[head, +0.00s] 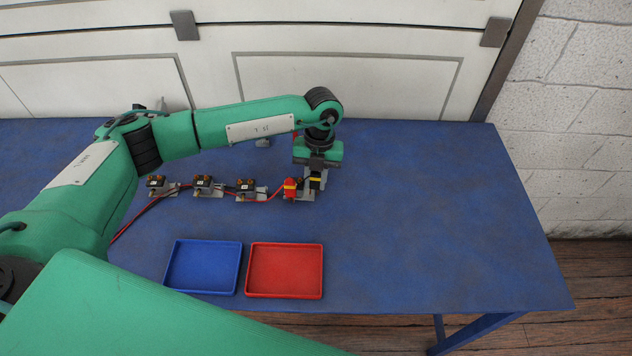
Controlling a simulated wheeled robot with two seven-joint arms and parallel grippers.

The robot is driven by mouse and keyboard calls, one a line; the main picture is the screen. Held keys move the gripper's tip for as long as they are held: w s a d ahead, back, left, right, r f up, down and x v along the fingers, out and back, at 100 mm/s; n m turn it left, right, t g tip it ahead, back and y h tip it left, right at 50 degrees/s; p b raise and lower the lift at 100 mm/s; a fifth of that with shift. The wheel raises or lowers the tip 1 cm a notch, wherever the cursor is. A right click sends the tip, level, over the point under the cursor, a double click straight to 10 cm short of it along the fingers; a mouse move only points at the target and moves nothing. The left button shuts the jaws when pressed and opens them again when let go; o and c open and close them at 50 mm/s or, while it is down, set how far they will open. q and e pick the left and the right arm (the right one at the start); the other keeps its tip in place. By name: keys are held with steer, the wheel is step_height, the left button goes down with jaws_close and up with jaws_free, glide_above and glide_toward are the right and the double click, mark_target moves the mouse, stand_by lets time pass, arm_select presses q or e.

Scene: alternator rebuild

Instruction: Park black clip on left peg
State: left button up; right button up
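My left gripper (317,172) points down at the fourth station in the row, right over the black clip. The black clip (315,183), with a yellow band, is directly under and between the gripper's fingers; its top is hidden. I cannot tell whether the fingers are closed on it. A red clip (290,188) with a yellow band stands just left of it on a grey block (298,196). I cannot clearly make out the left peg; the arm covers part of the area behind the row. My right gripper is not in view.
Three small dark units on grey brackets (156,186) (203,185) (246,189) line up to the left, with red and black cables along them. A blue tray (203,291) and a red tray (284,296) lie in front. The blue table (430,220) is clear on the right.

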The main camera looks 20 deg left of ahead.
arm_select(q)
steer(key=shift+c, duration=0.2)
steer(key=shift+s+p+v, duration=0.2)
steer(key=shift+p+v, duration=0.35)
steer(key=shift+v, duration=0.45)
steer(key=shift+s+p+v, duration=0.2)
steer(key=shift+p+v, duration=0.35)
steer(key=shift+v, duration=0.45)
